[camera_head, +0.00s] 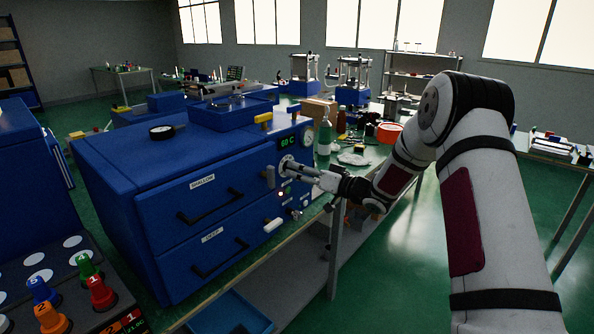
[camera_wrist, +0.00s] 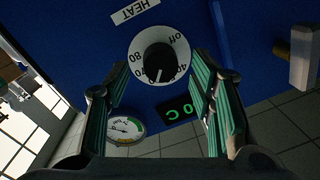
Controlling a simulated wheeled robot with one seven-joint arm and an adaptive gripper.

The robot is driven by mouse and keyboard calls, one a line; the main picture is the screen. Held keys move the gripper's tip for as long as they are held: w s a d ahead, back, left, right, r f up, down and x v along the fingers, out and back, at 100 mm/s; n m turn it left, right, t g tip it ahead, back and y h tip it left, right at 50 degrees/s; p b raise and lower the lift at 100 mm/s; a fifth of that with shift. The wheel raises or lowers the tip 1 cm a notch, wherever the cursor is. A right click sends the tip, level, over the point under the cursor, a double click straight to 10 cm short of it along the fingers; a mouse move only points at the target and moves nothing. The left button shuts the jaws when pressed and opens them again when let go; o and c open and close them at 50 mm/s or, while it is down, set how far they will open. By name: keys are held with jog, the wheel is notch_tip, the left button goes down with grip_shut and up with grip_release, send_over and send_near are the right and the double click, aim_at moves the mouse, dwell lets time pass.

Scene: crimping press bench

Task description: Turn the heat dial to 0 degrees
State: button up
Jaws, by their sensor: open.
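The heat dial (camera_wrist: 158,60) is a round black knob on a white scale plate on the blue press front. The wrist view shows it upside down, with a HEAT label (camera_wrist: 136,10) near it. The scale shows "off", 40, 70 and 80. The knob's white mark points down in the picture, between 70 and 40. A green display (camera_head: 288,142) reads about 60 C in the head view. My gripper (camera_wrist: 161,78) is open, its teal-padded fingers on either side of the dial. Contact cannot be made out.
The blue press (camera_head: 140,180) has two drawers with black handles. A round gauge (camera_wrist: 125,130) sits beside the display. Light levers (camera_head: 273,225) stick out from the press front.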

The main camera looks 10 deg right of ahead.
jog(key=shift+x, duration=0.8)
jog(key=shift+c, duration=0.6)
jog(key=c, duration=1.1)
jog(key=shift+o, duration=0.2)
